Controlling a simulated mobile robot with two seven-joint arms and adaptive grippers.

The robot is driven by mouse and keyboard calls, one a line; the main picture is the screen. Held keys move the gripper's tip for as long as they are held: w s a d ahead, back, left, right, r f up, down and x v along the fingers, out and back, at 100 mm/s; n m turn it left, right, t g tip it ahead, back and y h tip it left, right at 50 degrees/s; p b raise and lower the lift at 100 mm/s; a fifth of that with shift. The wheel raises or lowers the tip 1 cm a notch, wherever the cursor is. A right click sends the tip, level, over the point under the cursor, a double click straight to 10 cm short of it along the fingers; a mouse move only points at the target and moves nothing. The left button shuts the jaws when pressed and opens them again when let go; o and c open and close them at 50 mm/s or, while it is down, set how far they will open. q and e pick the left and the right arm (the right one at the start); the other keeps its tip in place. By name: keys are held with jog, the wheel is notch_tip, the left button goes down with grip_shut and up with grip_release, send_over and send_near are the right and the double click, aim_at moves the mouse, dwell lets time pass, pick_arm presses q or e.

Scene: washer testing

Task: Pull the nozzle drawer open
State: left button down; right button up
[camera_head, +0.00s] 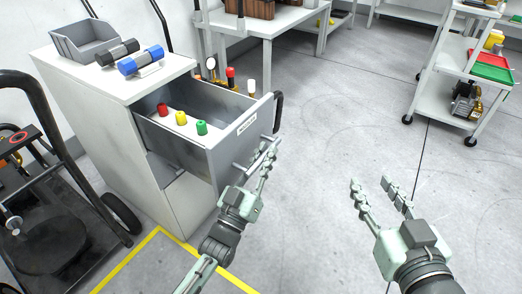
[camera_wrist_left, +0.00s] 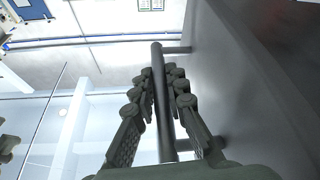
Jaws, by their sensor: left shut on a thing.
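The nozzle drawer (camera_head: 225,148) is pulled out of the white cabinet (camera_head: 100,130), with a label on its grey front. Inside are red (camera_head: 162,109), yellow (camera_head: 181,118) and green (camera_head: 202,127) nozzles standing upright. My left gripper (camera_head: 268,158) is at the drawer front, shut on the bar handle. In the left wrist view the fingers lie on both sides of the dark handle (camera_wrist_left: 163,85), whose post joins the drawer front (camera_wrist_left: 245,70). The fingers hide part of the handle in the head view. My right gripper (camera_head: 372,184) is open and empty over bare floor.
A grey bin (camera_head: 85,42) and black and blue cylinders (camera_head: 141,60) sit on the cabinet top. A black hand truck (camera_head: 60,200) stands at left. A white shelf cart (camera_head: 450,85) is at upper right. The floor right of the drawer is clear.

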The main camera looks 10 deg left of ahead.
pick_arm(q)
jog(key=shift+s+d, duration=0.15)
jog(key=shift+d, duration=0.25)
pick_arm(e)
jog(key=shift+s+d+f, duration=0.15)
jog(key=shift+d+f, duration=0.25)
jog(key=shift+d, duration=0.05)
pick_arm(q)
jog(key=c, duration=1.5)
grip_release()
jog(key=shift+c, duration=0.2)
jog(key=s+a, duration=0.3)
jog(key=s, duration=0.9)
jog(key=shift+s+a+f, duration=0.2)
jog(key=shift+s+f, duration=0.05)
jog(key=shift+s, duration=0.1)
